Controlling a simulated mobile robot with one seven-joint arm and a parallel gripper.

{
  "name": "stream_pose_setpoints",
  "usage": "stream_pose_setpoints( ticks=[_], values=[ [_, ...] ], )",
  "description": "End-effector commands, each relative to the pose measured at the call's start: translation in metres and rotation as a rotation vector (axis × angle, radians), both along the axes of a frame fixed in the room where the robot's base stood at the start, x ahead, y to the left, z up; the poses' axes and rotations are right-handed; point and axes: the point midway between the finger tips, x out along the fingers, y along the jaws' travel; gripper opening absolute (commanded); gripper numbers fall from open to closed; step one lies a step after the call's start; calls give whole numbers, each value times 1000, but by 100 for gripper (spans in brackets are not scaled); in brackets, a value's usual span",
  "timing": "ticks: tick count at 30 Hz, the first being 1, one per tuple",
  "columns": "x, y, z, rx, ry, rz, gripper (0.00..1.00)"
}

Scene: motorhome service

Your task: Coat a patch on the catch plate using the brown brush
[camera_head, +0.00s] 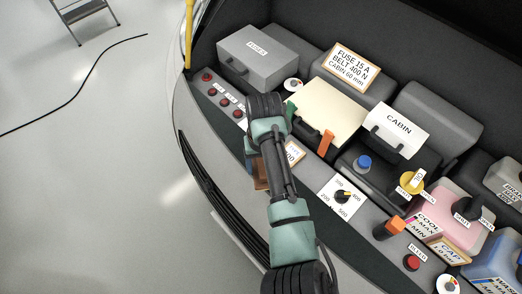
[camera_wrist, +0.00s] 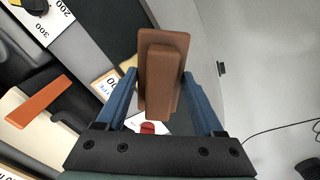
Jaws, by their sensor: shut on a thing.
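My gripper (camera_wrist: 160,73) shows in the wrist view with its two blue fingers shut on the brown brush (camera_wrist: 162,82), a brown block with a broad flat part. In the head view my arm covers most of the gripper, and a bit of the brush (camera_head: 260,183) shows beside it, over the grey front edge of the bay. A cream panel (camera_head: 325,108) lies right of my arm, with an orange bar (camera_head: 326,143) at its front; the bar also shows in the wrist view (camera_wrist: 38,100). I cannot tell which surface is the catch plate.
A grey fuse box (camera_head: 258,60) stands behind my arm. A dial (camera_head: 342,196), a pink coolant tank (camera_head: 452,212), a blue tank (camera_head: 495,262) and a red button (camera_head: 411,262) lie to the right. The floor (camera_head: 90,190) on the left is mostly clear, with a black cable (camera_head: 72,85) and a step (camera_head: 84,15).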

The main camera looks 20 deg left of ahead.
Motion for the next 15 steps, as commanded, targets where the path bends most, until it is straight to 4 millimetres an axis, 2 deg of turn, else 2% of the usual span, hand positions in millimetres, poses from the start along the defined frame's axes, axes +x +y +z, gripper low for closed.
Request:
stream_pose_setpoints(
  ticks=[1,15],
  values=[
    [1,0,10,1,-1,0,25],
    [6,0,49,1,-1,-4,25]
  ],
)
